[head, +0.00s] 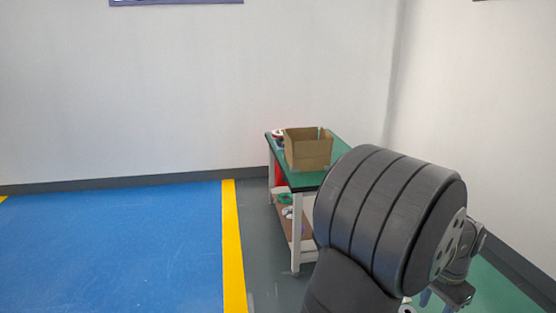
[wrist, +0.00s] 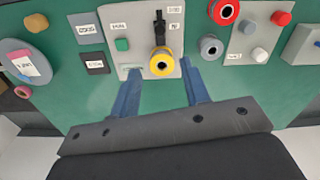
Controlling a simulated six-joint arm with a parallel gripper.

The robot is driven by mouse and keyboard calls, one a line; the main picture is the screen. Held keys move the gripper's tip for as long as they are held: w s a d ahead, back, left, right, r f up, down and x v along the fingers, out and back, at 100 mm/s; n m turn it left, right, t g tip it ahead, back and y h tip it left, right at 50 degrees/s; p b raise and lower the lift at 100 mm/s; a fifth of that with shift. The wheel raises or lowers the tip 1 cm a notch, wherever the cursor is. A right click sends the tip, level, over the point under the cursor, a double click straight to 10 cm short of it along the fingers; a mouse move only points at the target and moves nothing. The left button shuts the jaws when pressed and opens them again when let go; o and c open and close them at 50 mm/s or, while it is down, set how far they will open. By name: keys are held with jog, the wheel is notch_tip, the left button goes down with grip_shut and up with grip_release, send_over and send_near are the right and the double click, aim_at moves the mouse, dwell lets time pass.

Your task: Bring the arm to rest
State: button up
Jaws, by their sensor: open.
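My gripper (wrist: 159,68) shows in the wrist view with its two blue fingers spread apart and nothing held between them. The fingers point toward a green surface (wrist: 85,92) that carries a grey control plate (wrist: 140,40). A yellow ring-shaped part (wrist: 162,62) on the plate appears between the fingertips; I cannot tell how far away it is. In the head view my dark, ribbed arm link fills the lower right and hides most of the gripper, with only a bit of blue finger showing below it.
In the wrist view a second plate (wrist: 255,42) has red and grey round parts, and a grey disc (wrist: 25,60) lies left. In the head view a green-topped workbench (head: 345,150) holds a cardboard box (head: 308,152). The blue floor (head: 110,250) at left is clear.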

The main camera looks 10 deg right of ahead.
notch_tip(320, 180, down, 15)
jog(key=shift+a+f, duration=0.1)
jog(key=shift+f, duration=0.05)
jog(key=a, duration=0.3)
jog(key=shift+a+r, duration=0.2)
jog(key=shift+r, duration=0.2)
notch_tip(320, 180, up, 23)
jog(key=d+m, duration=0.2)
notch_tip(320, 180, down, 8)
jog(key=shift+f, duration=0.2)
